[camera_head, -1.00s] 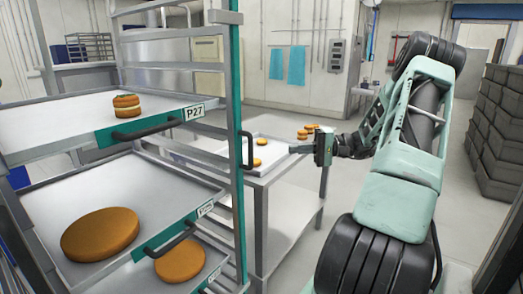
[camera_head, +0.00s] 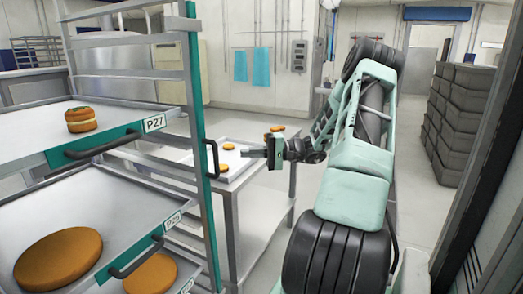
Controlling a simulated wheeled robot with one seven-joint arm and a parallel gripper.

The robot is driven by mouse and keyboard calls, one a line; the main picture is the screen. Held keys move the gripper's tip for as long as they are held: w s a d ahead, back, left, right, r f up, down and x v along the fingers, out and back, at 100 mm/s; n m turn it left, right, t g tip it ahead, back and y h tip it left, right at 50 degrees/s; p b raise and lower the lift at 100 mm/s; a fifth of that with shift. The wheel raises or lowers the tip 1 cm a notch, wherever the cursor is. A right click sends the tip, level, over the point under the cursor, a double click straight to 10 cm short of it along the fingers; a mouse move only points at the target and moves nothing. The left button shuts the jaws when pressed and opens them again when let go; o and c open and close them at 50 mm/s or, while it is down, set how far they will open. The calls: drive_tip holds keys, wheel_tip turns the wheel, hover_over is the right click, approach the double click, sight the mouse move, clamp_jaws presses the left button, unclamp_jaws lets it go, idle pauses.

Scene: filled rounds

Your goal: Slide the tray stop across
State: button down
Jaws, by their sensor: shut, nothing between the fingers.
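A teal upright bar (camera_head: 196,110) with a black handle (camera_head: 213,158) stands at the right front edge of the tray rack; it appears to be the tray stop. It stands at the right ends of the tray fronts. My gripper (camera_head: 249,153) is to the right of the black handle, pointing left, with its fingers shut and empty. A gap shows between the fingertips and the handle. How far apart they are in depth I cannot tell.
A metal table (camera_head: 262,190) with a pale tray of small rounds stands behind my gripper. Dark stacked crates (camera_head: 465,120) stand at right.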

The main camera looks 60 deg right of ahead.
drive_tip(key=w+a+p, duration=0.2)
drive_tip(key=w+a, duration=0.1)
drive_tip(key=a, duration=0.3)
drive_tip(key=shift+a, duration=0.1)
